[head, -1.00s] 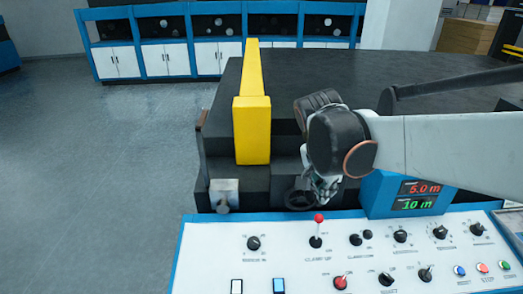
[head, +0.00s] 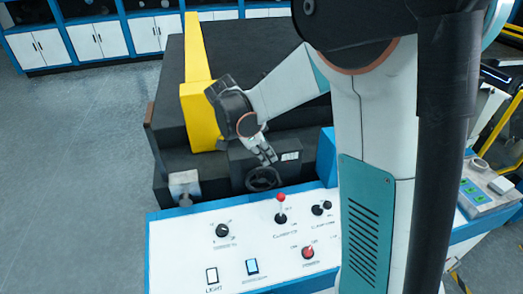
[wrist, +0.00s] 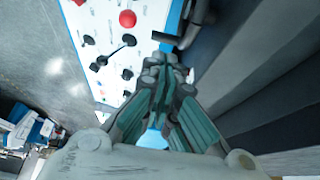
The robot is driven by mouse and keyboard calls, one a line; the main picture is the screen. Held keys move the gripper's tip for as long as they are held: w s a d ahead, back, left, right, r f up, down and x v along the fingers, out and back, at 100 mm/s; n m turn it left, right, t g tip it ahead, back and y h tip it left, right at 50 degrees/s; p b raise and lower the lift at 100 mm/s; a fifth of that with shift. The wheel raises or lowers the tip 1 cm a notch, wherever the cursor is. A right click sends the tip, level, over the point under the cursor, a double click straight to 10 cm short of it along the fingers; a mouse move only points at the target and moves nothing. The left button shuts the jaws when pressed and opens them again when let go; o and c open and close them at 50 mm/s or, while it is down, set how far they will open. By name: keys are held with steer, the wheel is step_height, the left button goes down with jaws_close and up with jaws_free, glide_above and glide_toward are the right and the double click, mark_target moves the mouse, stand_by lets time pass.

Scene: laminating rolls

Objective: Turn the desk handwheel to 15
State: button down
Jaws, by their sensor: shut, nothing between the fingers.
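The desk handwheel (head: 263,179) is a small black wheel on the dark block behind the white control panel. A small white label (head: 290,156) sits on the block just above and right of it; its reading is too small to make out. My gripper (head: 269,158) is shut and empty, with its fingers pointing down just above the handwheel. I cannot tell whether they touch it. In the wrist view the closed fingertips of my gripper (wrist: 163,62) point toward the panel's edge, and a dark part there may be the wheel.
The white control panel (head: 190,262) carries a red-topped lever (head: 281,210), a black knob (head: 222,230) and a red knob (head: 308,253). A yellow bar (head: 203,115) stands left of my gripper. My arm covers the panel's right part. Open floor lies left.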

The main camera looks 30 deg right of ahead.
mark_target(279, 179)
steer(key=b+x, duration=0.1)
steer(key=x, duration=0.7)
steer(key=shift+d+f, duration=0.2)
steer(key=shift+f, duration=0.1)
steer(key=shift+d+f+y, duration=0.15)
steer(key=shift+d+y, duration=0.05)
steer(key=shift+y, duration=0.1)
steer(key=shift+s+d+f+y, duration=0.1)
steer(key=shift+d+f+y, duration=0.05)
steer(key=shift+y, duration=0.15)
